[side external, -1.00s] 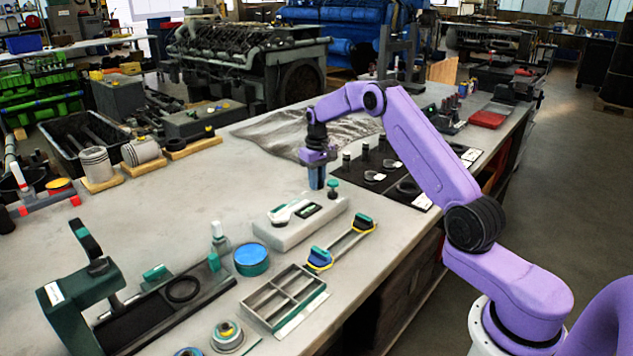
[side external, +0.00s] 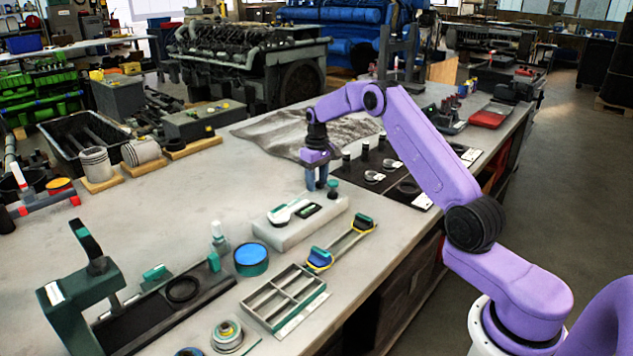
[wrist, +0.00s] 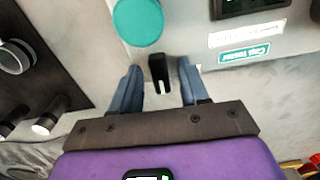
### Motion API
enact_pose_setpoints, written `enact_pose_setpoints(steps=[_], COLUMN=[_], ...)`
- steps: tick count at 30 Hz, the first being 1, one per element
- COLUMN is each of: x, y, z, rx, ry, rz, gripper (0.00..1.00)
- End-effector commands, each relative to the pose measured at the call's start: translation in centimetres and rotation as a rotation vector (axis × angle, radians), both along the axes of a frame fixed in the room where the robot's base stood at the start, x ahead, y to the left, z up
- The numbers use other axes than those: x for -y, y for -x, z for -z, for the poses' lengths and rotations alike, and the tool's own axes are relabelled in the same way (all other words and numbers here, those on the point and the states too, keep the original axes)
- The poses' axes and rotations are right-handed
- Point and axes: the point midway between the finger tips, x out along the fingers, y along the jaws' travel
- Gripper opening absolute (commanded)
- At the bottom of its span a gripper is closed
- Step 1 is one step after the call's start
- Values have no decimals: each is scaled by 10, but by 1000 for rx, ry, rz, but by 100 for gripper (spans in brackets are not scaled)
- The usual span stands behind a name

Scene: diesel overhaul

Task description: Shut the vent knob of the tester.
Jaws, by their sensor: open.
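The tester (side external: 300,222) is a pale grey box on the bench; its "Cap Tester" label (wrist: 244,53) shows in the wrist view. A small black knob or lever with a pale slot (wrist: 160,74), apparently the vent knob, sits at the tester's edge. My gripper (wrist: 161,72) is open, its two blue fingers on either side of this black part, with gaps on both sides. A round teal knob (wrist: 138,22) is just beyond it; in the side view it stands (side external: 332,187) right of my gripper (side external: 317,184). The black part cannot be made out there.
A black mat (side external: 414,196) with small metal parts lies behind and right of the tester. A yellow-and-blue tool (side external: 343,243), a blue-topped tin (side external: 251,259) and a divided tray (side external: 284,299) are in front.

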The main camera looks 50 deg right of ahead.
Motion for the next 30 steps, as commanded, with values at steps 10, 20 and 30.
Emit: enact_pose_setpoints(steps=[10,20,30], x=[0,0,0], y=[-1,0,0], z=[-20,-51,-55], rx=[2,1,-1], ry=[0,0,0], rz=[0,0,0], gripper=[45,45,45])
